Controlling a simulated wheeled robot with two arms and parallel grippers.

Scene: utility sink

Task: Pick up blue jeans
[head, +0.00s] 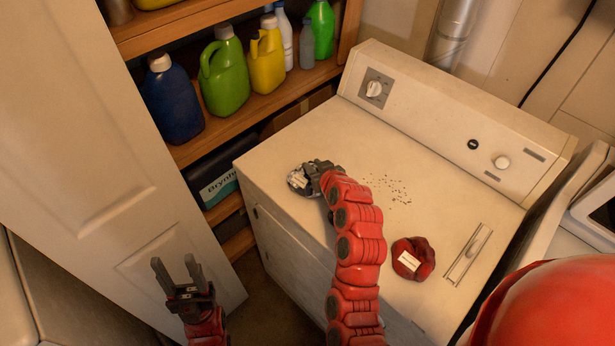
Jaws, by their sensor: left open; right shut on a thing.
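A small dark grey-blue bundle with a white label, seemingly the blue jeans (297,181), is at the left part of the dryer top in the head view. My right gripper (311,174) is shut on its right side and partly hides it. I cannot tell whether the bundle is lifted or still touches the top. My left gripper (175,265) is open and empty, at the lower left in front of the white door, well away from the bundle.
The white dryer (300,146) has a control panel at its back. A red bundle with a white label (413,258) lies on its right part, with dark specks nearby. A wooden shelf (300,83) with several bottles stands behind left. A white door (105,150) stands at left.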

